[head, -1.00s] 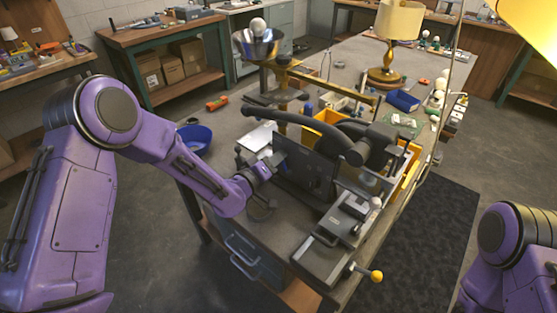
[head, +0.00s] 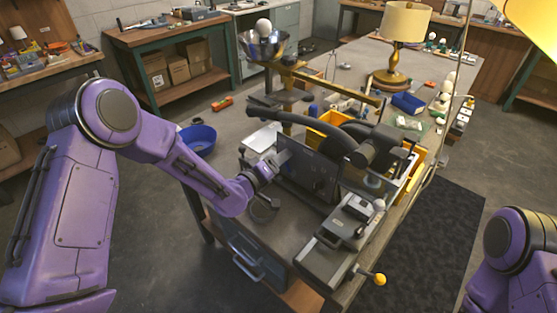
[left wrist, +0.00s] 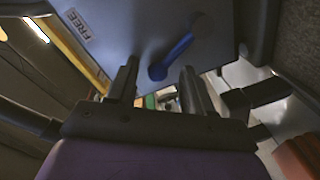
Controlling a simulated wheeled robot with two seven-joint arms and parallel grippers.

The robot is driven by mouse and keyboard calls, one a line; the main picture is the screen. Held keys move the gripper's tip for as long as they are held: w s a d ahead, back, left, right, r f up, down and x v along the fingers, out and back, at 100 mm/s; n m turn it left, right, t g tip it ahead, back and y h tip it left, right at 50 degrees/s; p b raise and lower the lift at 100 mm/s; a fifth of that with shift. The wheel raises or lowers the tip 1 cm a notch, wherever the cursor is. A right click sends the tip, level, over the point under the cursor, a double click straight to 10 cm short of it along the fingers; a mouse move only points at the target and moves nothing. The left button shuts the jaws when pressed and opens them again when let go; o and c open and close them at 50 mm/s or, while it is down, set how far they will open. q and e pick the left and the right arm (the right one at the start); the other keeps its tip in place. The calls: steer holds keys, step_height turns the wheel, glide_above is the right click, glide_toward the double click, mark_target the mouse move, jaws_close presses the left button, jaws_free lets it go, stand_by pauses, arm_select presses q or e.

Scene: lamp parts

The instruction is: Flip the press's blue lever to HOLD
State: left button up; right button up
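The press (head: 312,172) stands on the near part of the long workbench, with a dark upright plate on the side by my left gripper. The blue lever (left wrist: 172,57) is on this plate in the left wrist view, slanted, its rounded end toward my fingers. A label reading FREE (left wrist: 77,25) is on the plate, left of the lever. No HOLD label is visible. My left gripper (left wrist: 158,76) is open, with the lever's end appearing between its two fingertips; I cannot tell whether they touch it. It is also at the plate in the head view (head: 283,158). My right gripper is out of view.
A blue bowl (head: 197,138) sits at the bench's left edge. A grey device with a yellow-knobbed handle (head: 379,279) is at the front right. Yellow bins (head: 332,122) and a brass lamp (head: 390,75) stand behind the press. The bench corner left of the press is fairly clear.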

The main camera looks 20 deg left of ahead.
arm_select(q)
steer(key=b+v, duration=0.2)
steer(key=v, duration=0.8)
steer(key=shift+s, duration=0.25)
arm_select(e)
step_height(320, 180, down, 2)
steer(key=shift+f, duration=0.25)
arm_select(q)
steer(key=shift+a+f, duration=0.1)
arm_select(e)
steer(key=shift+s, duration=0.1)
